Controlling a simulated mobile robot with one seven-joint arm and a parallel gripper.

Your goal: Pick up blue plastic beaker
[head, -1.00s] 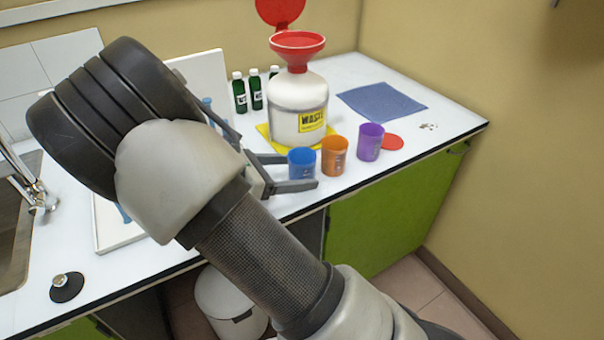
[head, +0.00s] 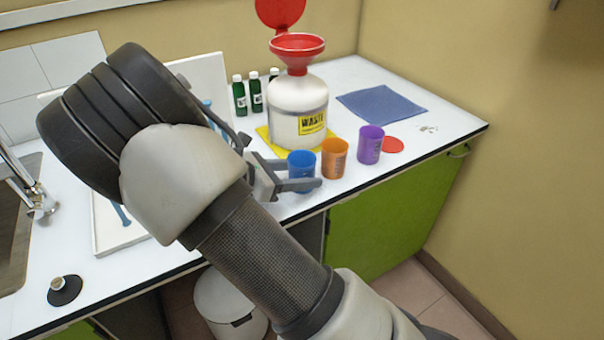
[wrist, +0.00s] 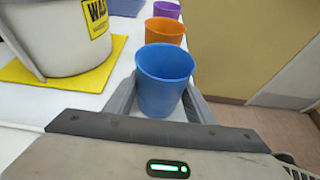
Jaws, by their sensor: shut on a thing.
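The blue plastic beaker (head: 301,166) stands upright at the near edge of the white counter, left of the orange beaker. My gripper (head: 300,175) is around it from the left, shut on it, with one finger on the far side and one on the near side. In the wrist view the blue beaker (wrist: 164,82) sits between the two fingers (wrist: 160,100), its open rim facing up. The beaker's lower part is partly hidden by the near finger in the head view. I cannot tell whether its base touches the counter.
An orange beaker (head: 334,160) and a purple beaker (head: 370,146) stand close by to the right. A white waste container (head: 290,100) with a red funnel stands behind on a yellow mat (wrist: 50,78).

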